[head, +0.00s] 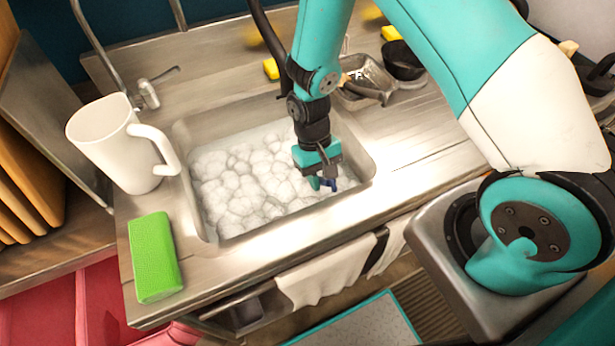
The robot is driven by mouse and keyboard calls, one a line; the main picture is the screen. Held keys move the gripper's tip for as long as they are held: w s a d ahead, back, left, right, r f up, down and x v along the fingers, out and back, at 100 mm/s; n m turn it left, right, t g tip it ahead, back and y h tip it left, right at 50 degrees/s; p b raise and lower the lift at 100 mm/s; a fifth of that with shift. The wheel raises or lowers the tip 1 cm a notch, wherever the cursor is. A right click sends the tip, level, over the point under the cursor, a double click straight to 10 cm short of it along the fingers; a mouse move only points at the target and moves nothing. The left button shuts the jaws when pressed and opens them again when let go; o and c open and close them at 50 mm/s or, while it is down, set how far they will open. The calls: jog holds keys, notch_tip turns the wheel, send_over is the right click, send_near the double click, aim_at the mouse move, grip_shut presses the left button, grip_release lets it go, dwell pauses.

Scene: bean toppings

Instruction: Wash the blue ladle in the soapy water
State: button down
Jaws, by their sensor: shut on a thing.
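The sink (190,215) is filled with white soapy foam (245,180). My gripper (323,186) points down over the right part of the sink, close above the foam. It is shut on a small dark blue piece, the blue ladle (330,184), which shows between and beside the fingertips. Most of the ladle is hidden by the gripper or the foam, so I cannot tell where its bowl is.
A white pitcher (115,145) stands left of the sink, below a faucet (148,93). A green sponge (154,258) lies at the front left. A metal container (365,85) and a black bowl (402,60) are behind right. The counter right of the sink is clear.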

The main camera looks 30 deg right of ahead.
jog(key=shift+d+p, duration=0.5)
jog(key=shift+a, duration=2.2)
jog(key=shift+d, duration=2.25)
jog(key=shift+r+p, duration=0.1)
jog(key=shift+p, duration=0.2)
notch_tip(320, 180, up, 19)
jog(key=p, duration=1.4)
jog(key=shift+p, duration=0.35)
jog(key=shift+f, duration=0.2)
